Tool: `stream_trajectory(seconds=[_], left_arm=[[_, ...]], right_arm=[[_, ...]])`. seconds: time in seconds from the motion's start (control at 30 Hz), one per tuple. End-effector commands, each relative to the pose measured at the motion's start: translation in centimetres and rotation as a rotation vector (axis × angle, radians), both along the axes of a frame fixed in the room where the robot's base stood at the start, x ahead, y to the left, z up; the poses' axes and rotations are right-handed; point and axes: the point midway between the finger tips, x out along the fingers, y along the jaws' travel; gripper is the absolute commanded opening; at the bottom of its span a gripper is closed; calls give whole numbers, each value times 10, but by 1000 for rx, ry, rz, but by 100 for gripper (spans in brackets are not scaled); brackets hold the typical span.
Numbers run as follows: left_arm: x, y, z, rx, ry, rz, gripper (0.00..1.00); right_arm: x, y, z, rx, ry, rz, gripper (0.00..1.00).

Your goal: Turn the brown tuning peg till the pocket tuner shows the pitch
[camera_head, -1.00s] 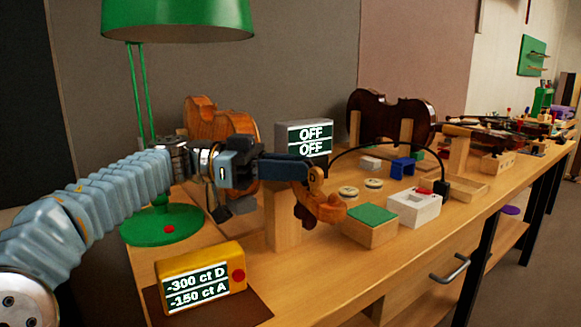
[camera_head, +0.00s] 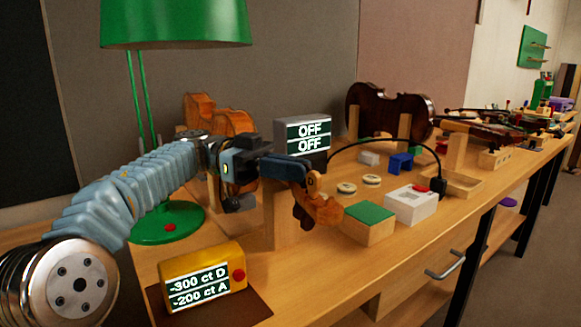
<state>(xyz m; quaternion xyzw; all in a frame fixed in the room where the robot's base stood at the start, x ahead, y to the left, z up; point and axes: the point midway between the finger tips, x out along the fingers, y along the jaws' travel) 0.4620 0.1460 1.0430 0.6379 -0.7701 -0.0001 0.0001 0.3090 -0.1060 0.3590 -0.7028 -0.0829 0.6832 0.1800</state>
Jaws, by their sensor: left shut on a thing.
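The violin's scroll and pegbox (camera_head: 318,205), orange-brown, stand at the front of the bench by a wooden post (camera_head: 280,215). My left gripper (camera_head: 300,172) reaches in from the left, with its dark blue fingers shut at the pegbox. They are shut on a tuning peg, which they mostly hide. A small letter D shows on a brown peg head (camera_head: 311,182) beside the fingertips. The yellow pocket tuner (camera_head: 203,279) stands at the front left and reads -300 ct D and -200 ct A. My right gripper is not in view.
A grey box (camera_head: 303,137) behind the gripper reads OFF twice. A green lamp (camera_head: 168,222) stands at left. A green-topped block (camera_head: 368,223), a white box (camera_head: 411,206) with a red button and two round tins (camera_head: 347,189) lie to the right. A dark violin (camera_head: 388,112) stands behind.

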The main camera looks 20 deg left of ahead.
Motion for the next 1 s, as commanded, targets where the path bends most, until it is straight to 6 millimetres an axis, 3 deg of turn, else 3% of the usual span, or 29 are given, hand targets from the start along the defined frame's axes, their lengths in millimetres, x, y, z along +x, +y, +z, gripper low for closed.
stream_trajectory(seconds=[0.1, 0.43, 0.8, 1.0], left_arm=[[0, 0, 1, -1, -1, 2, 22], [2, 5, 0, 0, -1, 4, 22], [13, 64, -1, 0, 1, 4, 22], [14, 74, 0, -1, -2, 2, 22]], right_arm=[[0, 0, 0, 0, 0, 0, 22], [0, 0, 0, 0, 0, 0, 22], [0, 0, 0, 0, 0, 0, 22], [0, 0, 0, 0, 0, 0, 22]])
